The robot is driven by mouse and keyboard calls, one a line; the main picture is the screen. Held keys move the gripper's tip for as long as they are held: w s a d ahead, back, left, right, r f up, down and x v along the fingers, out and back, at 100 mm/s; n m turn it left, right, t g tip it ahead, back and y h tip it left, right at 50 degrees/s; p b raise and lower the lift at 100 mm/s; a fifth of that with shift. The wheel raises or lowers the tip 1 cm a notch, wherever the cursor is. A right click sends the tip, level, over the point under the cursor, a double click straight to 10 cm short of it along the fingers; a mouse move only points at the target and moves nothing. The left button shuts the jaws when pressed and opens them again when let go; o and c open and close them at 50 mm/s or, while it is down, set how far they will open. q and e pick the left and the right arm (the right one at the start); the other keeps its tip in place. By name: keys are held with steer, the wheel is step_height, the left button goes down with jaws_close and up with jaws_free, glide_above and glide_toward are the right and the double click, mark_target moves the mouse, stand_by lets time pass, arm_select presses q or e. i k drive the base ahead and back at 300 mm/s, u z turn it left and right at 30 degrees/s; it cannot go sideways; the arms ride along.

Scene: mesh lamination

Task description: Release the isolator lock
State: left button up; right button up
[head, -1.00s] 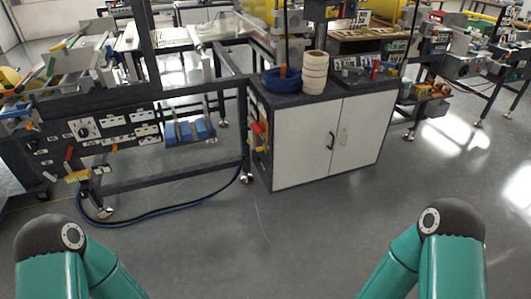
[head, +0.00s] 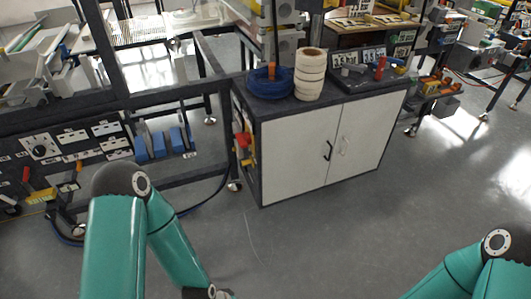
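A red and yellow fitting (head: 244,146), which looks like a switch with a lock, sits on the narrow left side of the white-doored cabinet (head: 295,158). It is small, and I cannot tell its exact state. A second panel (head: 72,150) on the bench at the left carries a dial, white labels, a red handle (head: 26,174) and a yellow tag (head: 40,196). I cannot tell which holds the isolator lock. Neither gripper's fingers are visible.
On the cabinet top are a blue coil (head: 270,82), a stack of cream rolls (head: 310,74) and a dark tray of tools (head: 368,76). Blue blocks (head: 165,143) sit under the bench frame. A dark hose lies on the floor. The grey floor (head: 330,240) ahead is clear.

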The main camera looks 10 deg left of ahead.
mark_target(250, 161)
steer(key=u, duration=0.15)
steer(key=i, duration=0.85)
steer(key=u, duration=0.45)
steer(key=k, duration=1.35)
steer(key=z, duration=0.25)
steer(key=i, duration=0.65)
steer(key=z, duration=0.6)
steer(key=i, duration=1.1)
steer(key=u, duration=0.3)
